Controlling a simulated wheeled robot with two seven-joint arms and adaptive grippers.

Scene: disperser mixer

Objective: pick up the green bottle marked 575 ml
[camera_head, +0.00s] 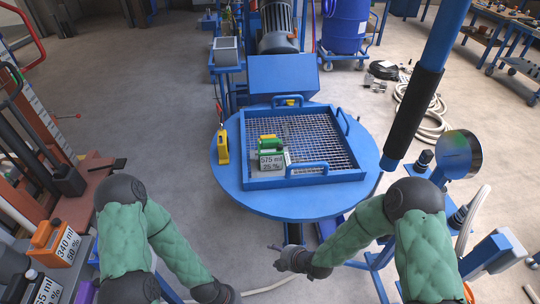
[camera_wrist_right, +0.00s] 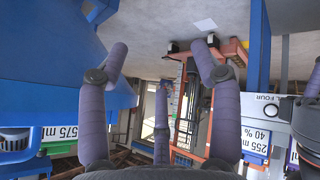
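The green bottle (camera_head: 270,144) marked 575 ml, 25 %, sits in the left part of a blue mesh tray (camera_head: 305,180) on a round blue table. A yellow part shows just behind its label. My right gripper (camera_head: 279,258) is in front of the table, near its front edge and well apart from the bottle. In the right wrist view its purple-grey fingers (camera_wrist_right: 160,75) are spread, with nothing between them. A label reading 575 ml (camera_wrist_right: 60,132) shows at the left there; I cannot tell whether it is the same bottle. My left arm reaches the bottom edge, its fingers out of view.
A yellow tool (camera_head: 222,146) stands on the table's left rim. A thick blue and black post (camera_head: 412,115) rises right of the table. An orange container marked 340 ml (camera_head: 54,243) stands at the lower left. Hoses lie on the floor at right.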

